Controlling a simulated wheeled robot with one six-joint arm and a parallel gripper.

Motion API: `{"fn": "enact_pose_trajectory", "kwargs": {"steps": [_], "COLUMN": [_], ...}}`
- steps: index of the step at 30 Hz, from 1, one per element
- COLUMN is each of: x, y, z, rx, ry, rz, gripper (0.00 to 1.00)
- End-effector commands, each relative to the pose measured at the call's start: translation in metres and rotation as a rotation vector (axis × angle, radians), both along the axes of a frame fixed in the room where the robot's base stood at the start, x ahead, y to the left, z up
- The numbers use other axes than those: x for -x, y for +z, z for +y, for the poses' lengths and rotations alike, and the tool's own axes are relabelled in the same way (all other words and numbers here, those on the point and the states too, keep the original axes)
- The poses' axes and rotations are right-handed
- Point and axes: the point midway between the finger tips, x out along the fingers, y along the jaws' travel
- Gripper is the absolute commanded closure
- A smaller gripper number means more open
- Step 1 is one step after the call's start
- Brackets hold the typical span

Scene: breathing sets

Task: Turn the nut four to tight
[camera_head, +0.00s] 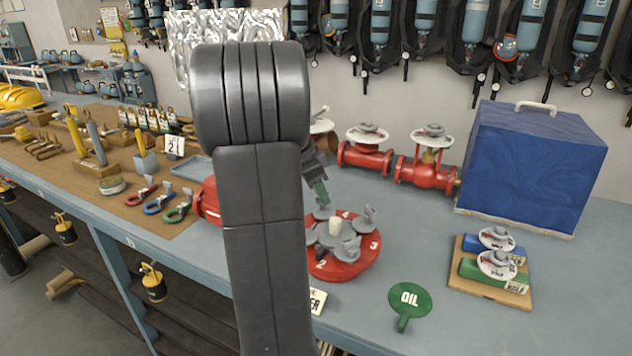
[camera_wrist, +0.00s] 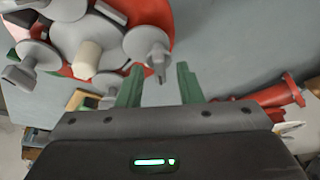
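A red round base (camera_head: 348,270) with painted numbers stands on the bench in the head view. It bears a grey hub with a pale central post (camera_head: 335,225) and several grey nuts around it. A 3 is readable on the right of the base; I cannot tell for sure which nut is number four. My arm hides the left part of the base in the head view.
A board with blue and green cylinders (camera_head: 490,285) and a blue box (camera_head: 530,165) are at the right. Red valves (camera_head: 425,172) stand behind. Shackles (camera_head: 160,205) lie at the left.

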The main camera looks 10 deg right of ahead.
Motion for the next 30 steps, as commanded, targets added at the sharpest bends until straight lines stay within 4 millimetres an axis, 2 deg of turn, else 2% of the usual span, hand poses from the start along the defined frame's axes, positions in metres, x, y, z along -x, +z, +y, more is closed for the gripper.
{"fn": "enact_pose_trajectory", "kwargs": {"steps": [5,12,18,24,30], "x": [0.001,0.005,0.008,0.01,0.011], "y": [0.021,0.072,0.107,0.124,0.126], "z": [0.009,0.03,0.044,0.051,0.051], "rx": [0.0,-0.001,-0.001,0.0,0.0], "ry": [0.003,0.002,0.001,0.002,0.0], "rz": [-0.004,-0.007,-0.003,-0.001,0.0], "gripper": [0.67,0.67,0.67,0.67,0.67]}}
